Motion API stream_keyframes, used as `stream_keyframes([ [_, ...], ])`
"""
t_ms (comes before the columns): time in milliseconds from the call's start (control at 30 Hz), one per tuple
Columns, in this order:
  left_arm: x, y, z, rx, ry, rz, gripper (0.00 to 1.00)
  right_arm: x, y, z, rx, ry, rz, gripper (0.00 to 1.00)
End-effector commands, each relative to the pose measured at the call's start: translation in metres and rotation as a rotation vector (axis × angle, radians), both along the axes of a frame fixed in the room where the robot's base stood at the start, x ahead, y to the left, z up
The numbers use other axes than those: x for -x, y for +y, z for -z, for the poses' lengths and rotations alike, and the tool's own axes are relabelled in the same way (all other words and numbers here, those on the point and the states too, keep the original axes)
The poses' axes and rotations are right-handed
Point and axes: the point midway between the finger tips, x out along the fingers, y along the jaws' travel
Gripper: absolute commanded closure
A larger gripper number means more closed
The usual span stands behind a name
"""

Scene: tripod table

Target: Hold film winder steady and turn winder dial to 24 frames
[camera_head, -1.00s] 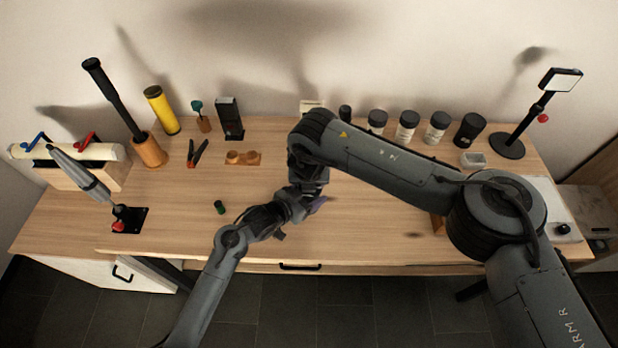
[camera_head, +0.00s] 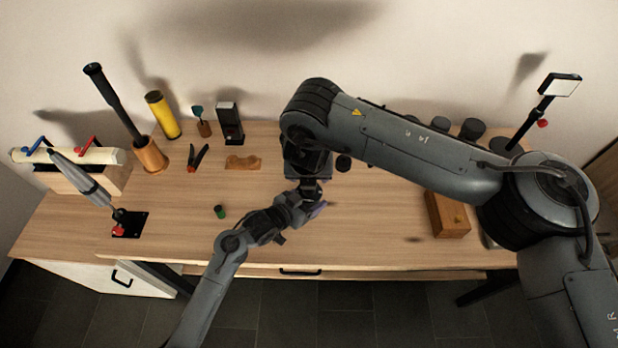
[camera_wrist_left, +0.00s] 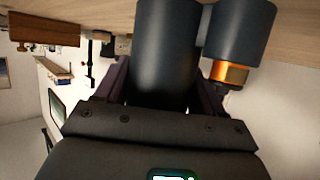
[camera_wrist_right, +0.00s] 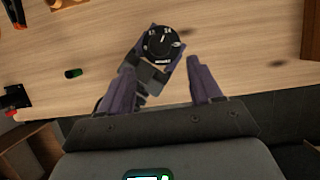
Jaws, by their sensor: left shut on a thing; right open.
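The film winder shows in the left wrist view as a black cylinder (camera_wrist_left: 168,45) beside a second black cylinder (camera_wrist_left: 242,30) with a brass ring. My left gripper (camera_head: 318,208) is shut on the winder's black body. In the right wrist view, the black winder dial (camera_wrist_right: 160,46) faces the camera. It has white numbers and a white pointer line tilted slightly right of up; I cannot read its setting surely. My right gripper (camera_wrist_right: 161,67) is open, its fingertips toward the dial, with a gap left between. In the head view the winder and right fingertips are hidden by my arms.
A wooden box (camera_head: 447,215) is right, below my right arm. A black clamp stand (camera_head: 130,222) and a yellow tube (camera_head: 162,115) are at left.

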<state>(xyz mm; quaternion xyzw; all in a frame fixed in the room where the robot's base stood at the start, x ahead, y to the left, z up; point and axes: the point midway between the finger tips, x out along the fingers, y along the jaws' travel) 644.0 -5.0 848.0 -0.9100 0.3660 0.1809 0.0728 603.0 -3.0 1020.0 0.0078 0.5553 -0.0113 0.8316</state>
Motion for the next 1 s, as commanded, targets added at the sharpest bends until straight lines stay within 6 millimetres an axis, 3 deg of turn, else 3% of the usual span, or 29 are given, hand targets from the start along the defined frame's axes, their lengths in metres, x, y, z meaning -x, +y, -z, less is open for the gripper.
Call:
stream_keyframes([
  [200,0.000,0.000,0.001,-0.001,0.001,0.000,0.72,0.007,0.000,-0.016,0.001,-0.001,0.000,0.36],
  [633,0.000,0.000,0.001,0.000,0.001,-0.001,0.72,0.008,0.000,-0.018,0.001,0.000,0.000,0.36],
  [667,0.000,0.000,0.001,0.000,0.001,-0.001,0.28,0.008,0.000,-0.018,0.001,0.000,0.000,0.36],
  [833,0.000,0.000,0.000,-0.001,0.001,0.000,0.02,0.008,0.000,-0.018,0.001,0.000,0.000,0.36],
  [1000,0.000,0.000,0.000,-0.001,0.001,0.000,0.02,0.008,0.000,-0.018,0.001,0.000,0.000,0.36],
])
